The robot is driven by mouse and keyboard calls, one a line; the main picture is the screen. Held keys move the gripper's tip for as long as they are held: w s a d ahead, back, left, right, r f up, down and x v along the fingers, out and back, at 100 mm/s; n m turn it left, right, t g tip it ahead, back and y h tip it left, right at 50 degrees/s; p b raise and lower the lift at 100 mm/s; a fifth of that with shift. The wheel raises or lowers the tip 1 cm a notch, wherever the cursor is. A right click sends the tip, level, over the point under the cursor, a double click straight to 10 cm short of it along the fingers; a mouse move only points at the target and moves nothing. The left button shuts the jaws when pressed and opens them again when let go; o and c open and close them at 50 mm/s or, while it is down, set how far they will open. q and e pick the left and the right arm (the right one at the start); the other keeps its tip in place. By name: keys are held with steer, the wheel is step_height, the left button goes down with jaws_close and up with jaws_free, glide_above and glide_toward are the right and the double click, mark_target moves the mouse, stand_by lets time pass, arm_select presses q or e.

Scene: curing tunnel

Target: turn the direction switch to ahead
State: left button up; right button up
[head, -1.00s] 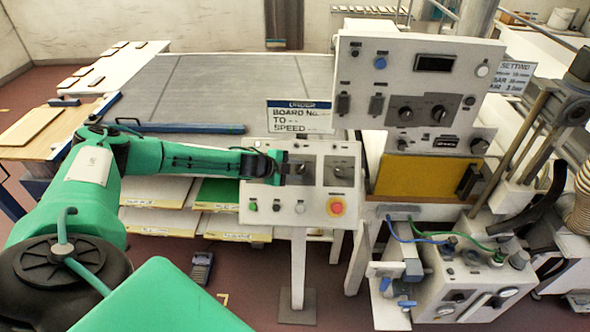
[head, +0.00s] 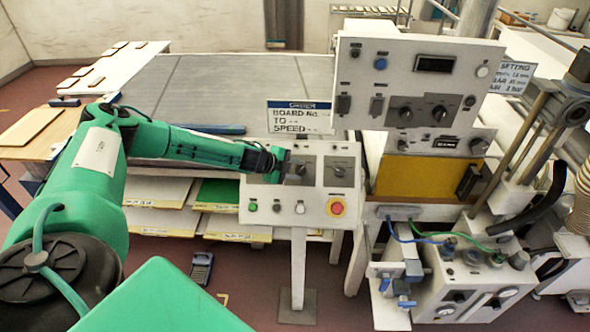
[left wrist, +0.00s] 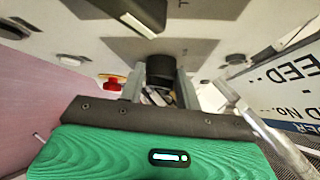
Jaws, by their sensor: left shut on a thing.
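A white control box (head: 268,192) on a post carries two dark rotary switches on grey plates. My left gripper (head: 284,164) is at the left one, a dark rotary switch (head: 300,170), which I take to be the direction switch; its label is too small to read. In the left wrist view the two fingers (left wrist: 161,88) stand on either side of a dark round knob (left wrist: 160,68) and are shut on it. The gripper partly hides the knob, so its pointing cannot be told. The other rotary switch (head: 339,170) is free. My right gripper is not in view.
A red stop button (head: 337,208) and small push buttons (head: 276,206) sit low on the same box. A taller panel (head: 420,95) with more knobs rises behind to the right. A sign (head: 299,117) stands just above the box. Shelves with boards (head: 160,192) lie below my arm.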

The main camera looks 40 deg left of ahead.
arm_select(q)
steer(key=shift+d, duration=0.1)
steer(key=o, duration=1)
steer(key=shift+c, duration=0.2)
steer(key=shift+s+a+r, duration=0.2)
steer(key=v, duration=1.3)
steer(key=shift+d, duration=0.15)
